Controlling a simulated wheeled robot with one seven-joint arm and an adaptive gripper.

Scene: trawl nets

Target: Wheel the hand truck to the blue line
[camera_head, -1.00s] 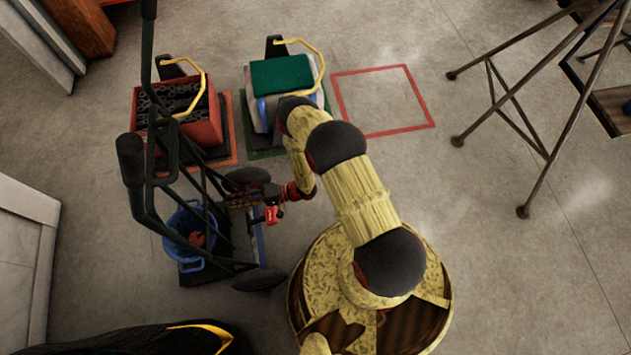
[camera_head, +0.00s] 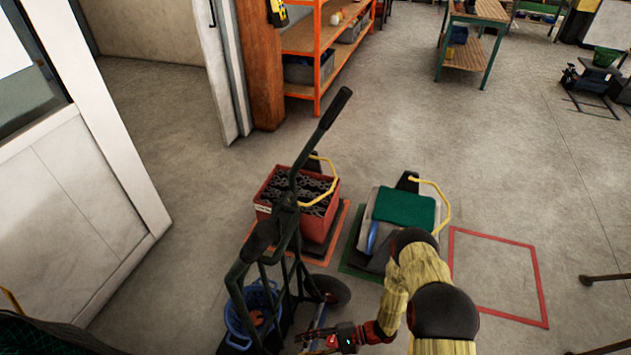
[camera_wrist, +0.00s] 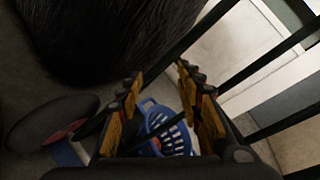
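The dark hand truck (camera_head: 283,226) stands upright left of my arm in the head view, its handles raised. A blue basket (camera_head: 247,312) with something orange-red inside is at its lower part. It also shows in the wrist view (camera_wrist: 172,128), behind the fingers. A short blue strip (camera_head: 319,322) shows beside a wheel; I cannot tell whether it is the blue line. My gripper (camera_head: 322,341) is beside the truck's lower frame. In the wrist view its yellow-padded fingers (camera_wrist: 163,100) are apart, with no bar clearly between them.
A red crate (camera_head: 312,218) of dark pieces and a green-topped grey box (camera_head: 404,207) stand behind the truck. An empty red floor outline (camera_head: 541,290) is to the right. An orange shelf (camera_head: 316,60) stands at the back. Open floor lies between, and a white panel (camera_head: 70,215) stands left.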

